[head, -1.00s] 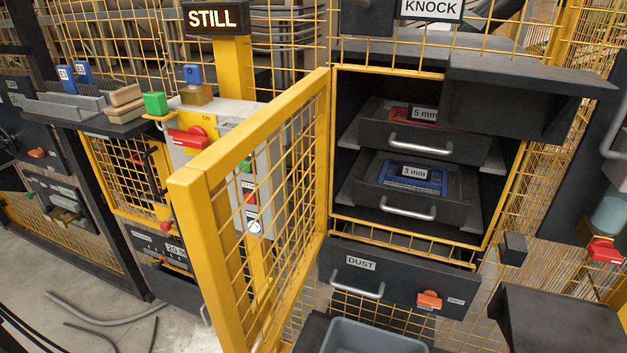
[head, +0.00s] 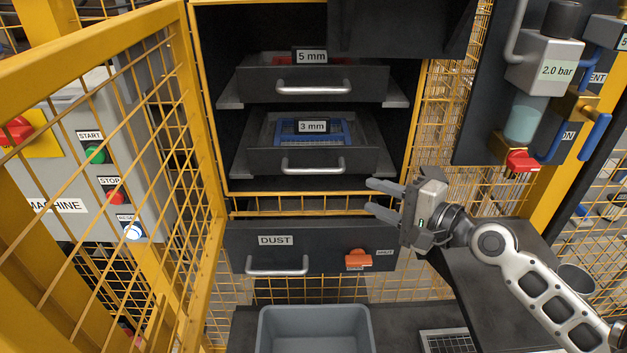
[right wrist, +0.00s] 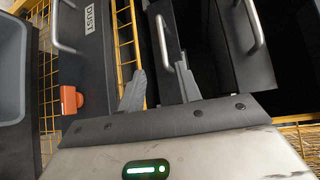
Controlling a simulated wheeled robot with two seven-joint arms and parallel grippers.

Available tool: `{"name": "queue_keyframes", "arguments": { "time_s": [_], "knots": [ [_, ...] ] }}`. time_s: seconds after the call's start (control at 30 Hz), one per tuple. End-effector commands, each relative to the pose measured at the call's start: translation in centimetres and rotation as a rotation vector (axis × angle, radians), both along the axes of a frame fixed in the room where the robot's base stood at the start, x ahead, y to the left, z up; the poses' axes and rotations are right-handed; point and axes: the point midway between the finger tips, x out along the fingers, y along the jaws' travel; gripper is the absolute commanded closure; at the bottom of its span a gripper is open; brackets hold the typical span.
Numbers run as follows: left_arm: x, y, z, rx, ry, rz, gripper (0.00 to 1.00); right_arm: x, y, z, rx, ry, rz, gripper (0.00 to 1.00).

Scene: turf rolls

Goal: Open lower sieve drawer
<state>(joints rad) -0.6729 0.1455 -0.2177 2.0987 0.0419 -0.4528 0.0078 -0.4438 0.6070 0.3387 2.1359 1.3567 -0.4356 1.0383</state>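The lower sieve drawer (head: 262,160), labelled 3 mm with a blue mesh inside, sits in the dark cabinet under the 5 mm drawer (head: 350,84). Its silver bar handle (head: 313,169) faces me. My right gripper (head: 369,196) is open and empty, to the right of and a little below that handle, its fingers pointing left. In the right wrist view the open fingers (right wrist: 158,90) show, with the lower drawer's handle (right wrist: 162,42) ahead of them, not between them. My left gripper is not in view.
The yellow mesh door (head: 205,130) stands open on the left. The dust drawer (head: 345,238) with an orange latch (head: 358,259) is below. A grey bin (head: 313,310) stands under it. A gauge panel (head: 500,110) hangs at the right.

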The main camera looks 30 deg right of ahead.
Motion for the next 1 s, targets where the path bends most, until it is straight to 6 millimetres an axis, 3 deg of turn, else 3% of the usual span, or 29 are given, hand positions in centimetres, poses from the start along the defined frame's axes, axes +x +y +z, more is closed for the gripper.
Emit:
{"name": "queue_keyframes", "arguments": {
  "time_s": [0.27,0.7,1.0],
  "knots": [
    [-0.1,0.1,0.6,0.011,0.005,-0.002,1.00,3.2,1.0,0.4,0.027,-0.005,0.001,0.66],
    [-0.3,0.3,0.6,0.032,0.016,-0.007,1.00,11.7,4.2,-1.2,0.026,-0.002,0.001,0.66],
    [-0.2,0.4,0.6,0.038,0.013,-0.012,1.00,14.6,5.2,-1.8,0.021,-0.001,0.001,0.66]
  ]
}}
